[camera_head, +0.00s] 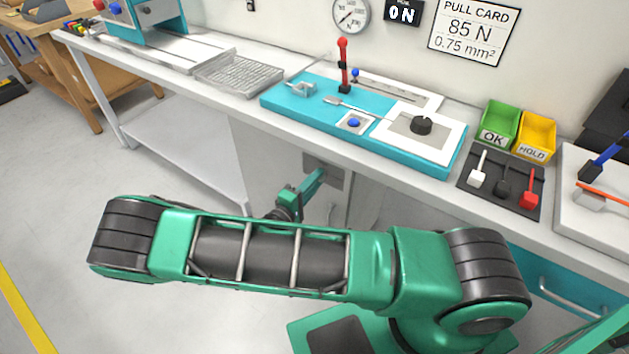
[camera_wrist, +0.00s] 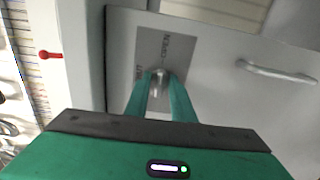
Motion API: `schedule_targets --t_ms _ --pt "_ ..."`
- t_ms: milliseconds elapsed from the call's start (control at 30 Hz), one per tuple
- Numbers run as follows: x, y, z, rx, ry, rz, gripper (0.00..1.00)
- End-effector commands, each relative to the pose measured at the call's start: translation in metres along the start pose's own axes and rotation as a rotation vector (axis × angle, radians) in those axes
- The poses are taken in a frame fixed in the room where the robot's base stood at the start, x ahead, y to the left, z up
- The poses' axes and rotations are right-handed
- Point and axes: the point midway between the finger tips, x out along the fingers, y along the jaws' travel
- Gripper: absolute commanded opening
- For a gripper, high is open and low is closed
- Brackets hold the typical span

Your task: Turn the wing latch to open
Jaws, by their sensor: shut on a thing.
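The wing latch (camera_wrist: 158,77) is a small metal piece on a grey plate (camera_wrist: 178,48) on the light grey cabinet door (camera_wrist: 225,75). In the wrist view, my gripper (camera_wrist: 160,82) has its two green fingers closed around the latch. The head view shows my gripper (camera_head: 318,176) at the cabinet front below the bench, at the grey plate (camera_head: 333,172). The latch itself is hidden there.
A metal bar handle (camera_wrist: 275,71) is on the door, right of the latch. A red-ended lever (camera_wrist: 50,55) shows at left in the wrist view. The bench above holds a teal fixture (camera_head: 285,104) and green and yellow bins (camera_head: 537,127). Open floor lies left.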

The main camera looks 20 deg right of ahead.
Motion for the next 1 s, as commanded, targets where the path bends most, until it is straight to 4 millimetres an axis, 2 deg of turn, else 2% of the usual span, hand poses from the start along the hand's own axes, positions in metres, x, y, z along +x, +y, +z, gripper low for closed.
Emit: schedule_targets --t_ms 567,600,633,1000 --pt "-0.0013 -0.0024 -0.0022 0.037 0.006 -0.006 0.0" --pt "-0.0013 -0.0025 -0.0022 0.037 0.005 -0.007 0.25" --pt "-0.0013 -0.0025 -0.0022 0.037 0.005 -0.007 0.28" --pt "-0.0057 -0.0012 -0.001 0.036 0.002 -0.003 0.28"
